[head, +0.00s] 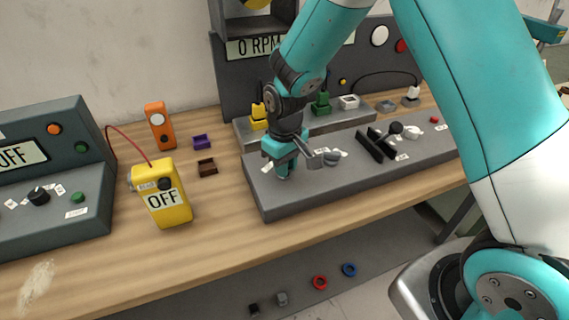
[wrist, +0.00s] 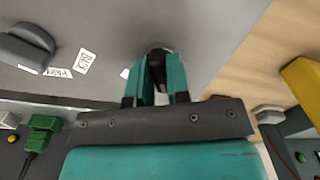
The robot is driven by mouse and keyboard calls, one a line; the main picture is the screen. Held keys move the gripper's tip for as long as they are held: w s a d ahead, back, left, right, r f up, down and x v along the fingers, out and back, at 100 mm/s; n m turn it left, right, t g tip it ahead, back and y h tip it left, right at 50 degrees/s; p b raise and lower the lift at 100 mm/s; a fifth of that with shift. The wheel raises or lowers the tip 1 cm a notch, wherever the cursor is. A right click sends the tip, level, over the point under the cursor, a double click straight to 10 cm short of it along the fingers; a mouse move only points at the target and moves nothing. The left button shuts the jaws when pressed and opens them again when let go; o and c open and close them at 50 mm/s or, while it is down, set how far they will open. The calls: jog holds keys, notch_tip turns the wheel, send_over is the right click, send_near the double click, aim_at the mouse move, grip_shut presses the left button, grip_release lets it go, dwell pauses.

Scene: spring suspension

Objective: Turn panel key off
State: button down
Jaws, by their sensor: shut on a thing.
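My gripper (head: 284,170) is at the left end of the grey sloped control panel (head: 290,197), with its fingers pointing down at the panel face. In the wrist view my gripper (wrist: 160,75) is shut on a small dark key (wrist: 158,54) that stands on the panel. Most of the key is hidden between the fingers, so its turn position cannot be told. In the head view the gripper hides the key. A white label beside the key is partly covered by the fingers.
Right of my gripper are a grey knob (head: 332,158) and a black lever (head: 377,143). Yellow and green plugs (head: 320,103) stand behind. A yellow box marked OFF (head: 161,196) stands left on the wooden table (head: 225,236), with bare wood between it and the panel.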

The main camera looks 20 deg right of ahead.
jog(key=shift+n, duration=0.7)
jog(key=shift+w, duration=0.1)
jog(key=c, duration=1.1)
grip_release()
notch_tip(320, 180, up, 18)
jog(key=shift+f+b, duration=0.25)
jog(key=shift+b, duration=0.45)
